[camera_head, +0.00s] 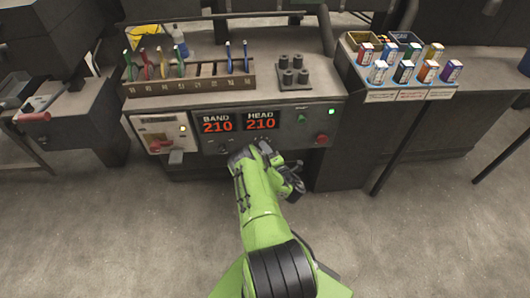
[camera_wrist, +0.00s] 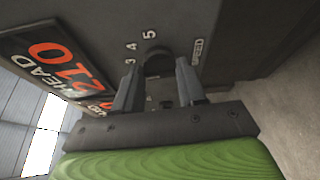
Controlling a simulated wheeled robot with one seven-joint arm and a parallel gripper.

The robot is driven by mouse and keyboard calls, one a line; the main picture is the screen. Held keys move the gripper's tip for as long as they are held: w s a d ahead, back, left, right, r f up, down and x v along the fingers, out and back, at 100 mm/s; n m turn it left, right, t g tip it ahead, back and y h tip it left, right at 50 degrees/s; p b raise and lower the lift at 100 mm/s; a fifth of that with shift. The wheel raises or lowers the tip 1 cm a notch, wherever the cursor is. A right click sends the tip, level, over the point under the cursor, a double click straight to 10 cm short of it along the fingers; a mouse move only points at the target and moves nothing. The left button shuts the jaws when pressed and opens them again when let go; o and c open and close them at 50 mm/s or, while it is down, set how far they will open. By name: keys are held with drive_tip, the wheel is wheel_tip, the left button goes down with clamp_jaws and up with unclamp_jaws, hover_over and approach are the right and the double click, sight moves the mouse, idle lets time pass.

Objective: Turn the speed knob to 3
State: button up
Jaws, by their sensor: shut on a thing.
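The dark round speed knob (camera_wrist: 158,63) is on the black panel in the wrist view, near the printed SPEED label (camera_wrist: 197,49). The numbers 3, 4 and 5 (camera_wrist: 149,35) curve around it, and part of the scale is hidden by my gripper. My gripper (camera_wrist: 158,72) has one finger on each side of the knob and is shut on it. I cannot make out which number the knob points to. In the head view my gripper (camera_head: 262,150) is against the panel front below the HEAD display, and it hides the knob.
The BAND display (camera_head: 217,123) and HEAD display (camera_head: 260,120) both read 210. A green knob (camera_head: 302,118) and a red button (camera_head: 321,139) are to the right. A tool rack (camera_head: 190,84) stands on top of the machine. The floor (camera_head: 410,240) at right is clear.

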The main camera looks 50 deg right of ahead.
drive_tip(key=shift+f+m, duration=0.1)
drive_tip(key=shift+m, duration=0.3)
drive_tip(key=o, duration=1.1)
drive_tip(key=shift+c, duration=0.2)
